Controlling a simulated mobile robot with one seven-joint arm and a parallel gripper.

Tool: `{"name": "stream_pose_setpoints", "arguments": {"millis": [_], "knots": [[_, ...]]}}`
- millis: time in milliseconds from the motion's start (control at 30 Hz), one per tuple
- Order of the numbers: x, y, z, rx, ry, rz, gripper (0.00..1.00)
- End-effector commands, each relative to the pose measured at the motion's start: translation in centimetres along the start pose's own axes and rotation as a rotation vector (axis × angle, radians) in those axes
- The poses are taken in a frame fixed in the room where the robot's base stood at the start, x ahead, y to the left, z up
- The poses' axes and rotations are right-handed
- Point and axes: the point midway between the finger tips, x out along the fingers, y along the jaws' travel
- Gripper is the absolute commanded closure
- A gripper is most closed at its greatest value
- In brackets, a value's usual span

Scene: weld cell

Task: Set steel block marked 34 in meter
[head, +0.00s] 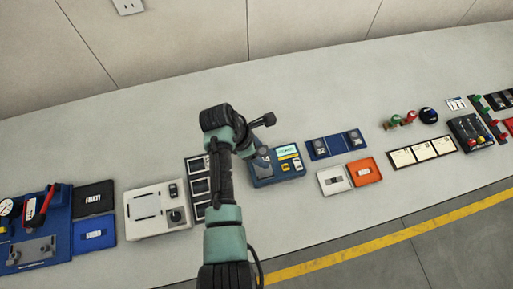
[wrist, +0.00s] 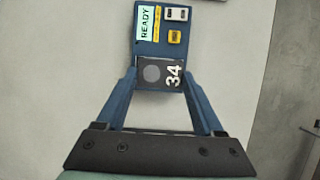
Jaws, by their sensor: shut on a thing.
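The steel block marked 34 (wrist: 153,74) is dark, with a grey disc and white digits on its top face. My gripper (wrist: 158,77) is shut on it, one finger at each side. The block is over the near end of the blue meter (wrist: 147,48), whose screen reads READY; I cannot tell whether it touches the meter. In the head view the meter (head: 291,176) stands on the bench just right of my arm. My gripper (head: 260,160) is over the meter's left part there, and the block is mostly hidden.
A blue holder with two round-topped pieces (head: 335,144) lies right of the meter. A framed dark panel (head: 200,187) and a white device (head: 157,210) stand left. The bench behind is clear.

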Motion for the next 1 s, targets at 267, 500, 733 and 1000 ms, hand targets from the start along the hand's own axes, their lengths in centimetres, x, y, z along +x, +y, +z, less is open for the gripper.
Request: {"name": "stream_pose_setpoints", "arguments": {"millis": [267, 500, 733, 1000], "knots": [[2.3, 0.1, -1.0, -0.001, -0.001, 0.002, 1.00], [4.2, 0.1, -1.8, 0.000, -0.001, 0.001, 1.00], [6.0, 0.1, -2.5, 0.000, -0.001, 0.001, 1.00], [6.4, 0.1, -2.7, 0.000, -0.001, 0.003, 1.00]]}}
